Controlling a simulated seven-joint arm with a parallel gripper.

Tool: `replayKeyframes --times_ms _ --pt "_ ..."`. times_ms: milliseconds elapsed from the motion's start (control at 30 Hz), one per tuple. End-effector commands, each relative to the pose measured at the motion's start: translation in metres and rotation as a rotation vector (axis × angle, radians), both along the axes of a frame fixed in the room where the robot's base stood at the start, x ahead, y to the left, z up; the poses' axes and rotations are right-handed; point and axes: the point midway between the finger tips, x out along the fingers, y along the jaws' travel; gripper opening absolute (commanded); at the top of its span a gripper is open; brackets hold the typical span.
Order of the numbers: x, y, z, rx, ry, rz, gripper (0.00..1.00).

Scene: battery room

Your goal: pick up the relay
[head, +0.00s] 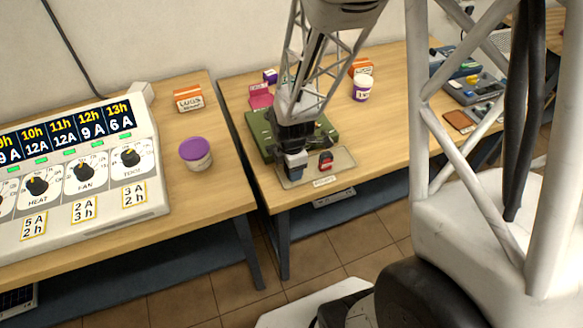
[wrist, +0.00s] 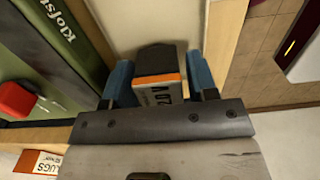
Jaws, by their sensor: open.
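The relay is a small block with a black top, an orange stripe and a grey printed face. In the wrist view the relay (wrist: 160,76) shows between the two blue fingers of my open gripper (wrist: 160,86). In the head view what looks like the same relay (head: 326,161) is a small dark and red block on a shallow pale tray (head: 345,157). My gripper (head: 297,170) is just left of it there, pointing down over the tray. I cannot tell whether the fingers touch it.
A green case (head: 258,133) stands behind and left of the tray. A white and purple tub (head: 362,88) and an orange box (head: 360,66) stand farther back. The table's front edge is close to the tray. A gap separates the left table, with its dial panel (head: 75,190).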

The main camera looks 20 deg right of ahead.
Motion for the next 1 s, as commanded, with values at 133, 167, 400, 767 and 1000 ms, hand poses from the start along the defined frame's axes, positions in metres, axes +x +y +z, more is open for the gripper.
replayKeyframes --times_ms 133,167,400,767,1000 --pt "-0.0001 0.0000 -0.0056 0.000 0.000 0.000 0.53" --pt "0.0000 0.0000 -0.0058 0.000 -0.001 0.000 0.53" --pt "-0.0001 -0.0001 -0.0058 0.000 -0.001 0.000 0.53" --pt "-0.0001 0.0000 -0.0057 0.000 -0.001 0.000 0.39" --pt "-0.0001 -0.0001 -0.0057 0.000 -0.001 0.000 0.15"
